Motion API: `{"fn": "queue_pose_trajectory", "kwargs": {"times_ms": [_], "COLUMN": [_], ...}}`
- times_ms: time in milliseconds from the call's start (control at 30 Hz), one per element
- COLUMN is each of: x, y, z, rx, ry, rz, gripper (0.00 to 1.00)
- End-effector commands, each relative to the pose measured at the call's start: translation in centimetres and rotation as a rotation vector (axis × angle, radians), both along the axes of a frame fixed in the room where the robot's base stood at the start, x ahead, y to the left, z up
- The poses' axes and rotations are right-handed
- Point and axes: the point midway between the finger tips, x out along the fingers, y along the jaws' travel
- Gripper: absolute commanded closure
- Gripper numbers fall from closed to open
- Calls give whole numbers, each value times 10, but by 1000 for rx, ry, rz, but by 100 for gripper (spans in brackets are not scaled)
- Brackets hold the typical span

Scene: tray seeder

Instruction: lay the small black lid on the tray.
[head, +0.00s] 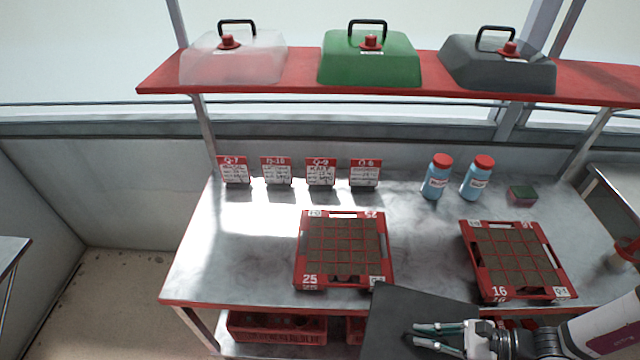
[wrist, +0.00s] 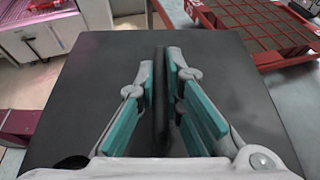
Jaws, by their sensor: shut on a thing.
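The black lid (head: 392,312) is a flat, dark square plate with a raised bar across its middle. My gripper (head: 416,334) is shut on that bar and holds the lid past the table's front edge, in front of and between two trays. In the wrist view the lid (wrist: 92,72) fills the middle under the fingers (wrist: 160,65). The left red tray (head: 345,284), marked 25, and the right red tray (head: 530,293), marked 16, lie on the table, filled with brown cells. Both are uncovered. Part of a tray (wrist: 278,60) shows at the wrist view's upper right.
A red shelf (head: 300,85) above carries clear, green and dark grey domes. Bare table (head: 430,245) lies between the trays. Red crates (head: 275,328) sit below.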

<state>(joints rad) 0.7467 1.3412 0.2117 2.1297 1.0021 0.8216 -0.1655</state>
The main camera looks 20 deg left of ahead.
Motion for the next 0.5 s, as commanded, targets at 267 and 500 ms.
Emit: {"fn": "queue_pose_trajectory", "kwargs": {"times_ms": [267,500], "x": [108,207], "y": [-49,-89], "z": [78,147], "rx": [-2,-2], "ry": [-9,-9], "rz": [-378,-727], "gripper": [100,100]}}
